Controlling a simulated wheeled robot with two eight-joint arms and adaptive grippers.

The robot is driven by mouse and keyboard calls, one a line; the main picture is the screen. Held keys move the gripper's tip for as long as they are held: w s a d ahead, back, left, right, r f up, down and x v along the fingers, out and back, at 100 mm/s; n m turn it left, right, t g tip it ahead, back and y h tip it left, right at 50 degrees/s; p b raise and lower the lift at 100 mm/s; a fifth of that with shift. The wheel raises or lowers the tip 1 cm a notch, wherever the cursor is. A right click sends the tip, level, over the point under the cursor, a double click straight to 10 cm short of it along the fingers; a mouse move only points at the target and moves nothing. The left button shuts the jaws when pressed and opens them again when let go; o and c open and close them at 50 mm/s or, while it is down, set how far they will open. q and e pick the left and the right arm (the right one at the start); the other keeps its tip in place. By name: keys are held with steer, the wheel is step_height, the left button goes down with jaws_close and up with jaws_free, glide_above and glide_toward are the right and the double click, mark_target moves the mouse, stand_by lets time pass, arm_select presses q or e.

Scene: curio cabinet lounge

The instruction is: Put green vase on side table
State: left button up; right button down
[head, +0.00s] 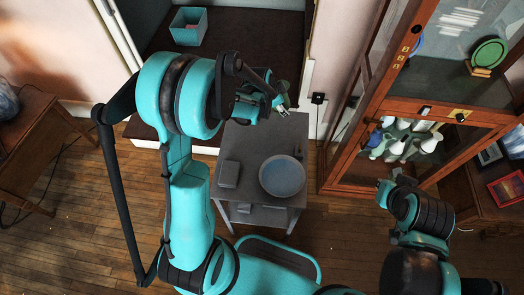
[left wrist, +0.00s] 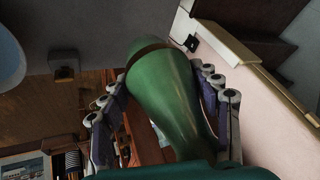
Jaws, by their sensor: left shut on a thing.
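The green vase (left wrist: 170,95) fills the middle of the left wrist view, between the two fingers of my left gripper (left wrist: 157,78). The fingers are shut on its sides. In the head view, my left gripper (head: 272,104) is above the far end of the grey side table (head: 245,140), and the vase is mostly hidden by the gripper. The table holds a round blue-grey bowl (head: 282,177) and a small grey block (head: 229,173). My right gripper (head: 385,190) is beside the cabinet at the right; its finger opening is too small to judge.
A wooden glass-door cabinet (head: 350,170) stands open at the right, with several pale and green vases (head: 405,140) inside and a green plate (head: 489,53) above. A dark bench (head: 250,45) with a teal box (head: 188,26) is behind. The table top has bare room around the bowl.

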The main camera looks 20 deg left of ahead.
arm_select(q)
steer(key=shift+w+a+f+m+h, duration=0.1)
steer(key=shift+w+a+m+h, duration=0.15)
steer(key=shift+w+m, duration=0.35)
steer(key=shift+w+a+f+m+h, duration=0.15)
steer(key=shift+w+m+h, duration=0.2)
steer(key=shift+w, duration=0.3)
steer(key=shift+w+a+m+g, duration=0.25)
steer(key=shift+m+g, duration=0.05)
steer(key=shift+m, duration=0.05)
steer(key=s+a+f+b, duration=0.1)
steer(key=s+a+f, duration=0.1)
steer(key=a, duration=0.1)
steer(key=s+a+f+b, duration=0.2)
steer(key=a, duration=0.1)
steer(key=s+a+f+b, duration=0.1)
steer(key=s+a+f, duration=0.2)
step_height(320, 180, down, 4)
steer(key=shift+f+b, duration=0.1)
steer(key=shift+b, duration=1.15)
steer(key=o, duration=1.4)
